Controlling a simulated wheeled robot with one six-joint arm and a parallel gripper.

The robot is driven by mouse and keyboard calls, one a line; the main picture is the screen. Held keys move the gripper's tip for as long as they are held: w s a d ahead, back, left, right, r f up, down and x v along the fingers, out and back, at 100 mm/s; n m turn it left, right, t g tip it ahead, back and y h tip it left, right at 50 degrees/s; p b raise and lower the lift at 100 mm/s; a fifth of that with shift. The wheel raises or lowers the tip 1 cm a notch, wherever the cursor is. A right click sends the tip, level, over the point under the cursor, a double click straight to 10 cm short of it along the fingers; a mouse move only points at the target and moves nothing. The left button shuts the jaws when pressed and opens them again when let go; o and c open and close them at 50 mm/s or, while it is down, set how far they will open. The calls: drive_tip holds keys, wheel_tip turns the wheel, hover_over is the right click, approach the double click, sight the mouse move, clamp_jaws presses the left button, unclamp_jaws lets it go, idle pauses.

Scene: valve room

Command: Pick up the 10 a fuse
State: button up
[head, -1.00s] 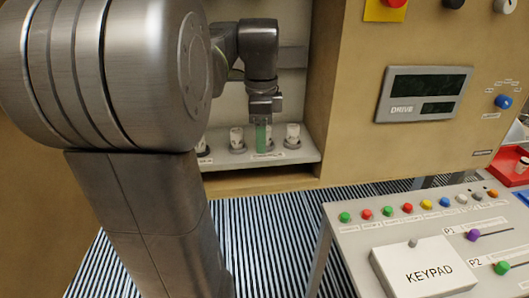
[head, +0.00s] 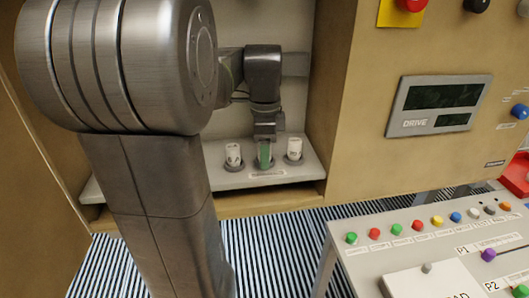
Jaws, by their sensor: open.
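White fuses stand in dark round holders on a pale shelf (head: 225,183) inside the open cabinet. One fuse (head: 233,154) is left of my gripper and another fuse (head: 294,149) is right of it. Their markings are too small to read, so I cannot tell which is the 10 A one. My gripper (head: 264,156) points down with green fingers at the middle holder, between these two fuses. It is open. The fingers hide whatever stands in that holder, and I cannot tell whether they touch it. A small label (head: 268,174) is on the shelf in front.
The cabinet's side panel with the drive display (head: 439,104) stands right of the shelf. A grey console (head: 400,252) with coloured buttons and sliders is at the lower right. A red tray (head: 517,177) is at the right edge. Striped floor shows below the shelf.

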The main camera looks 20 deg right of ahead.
drive_tip(key=c, duration=1.1)
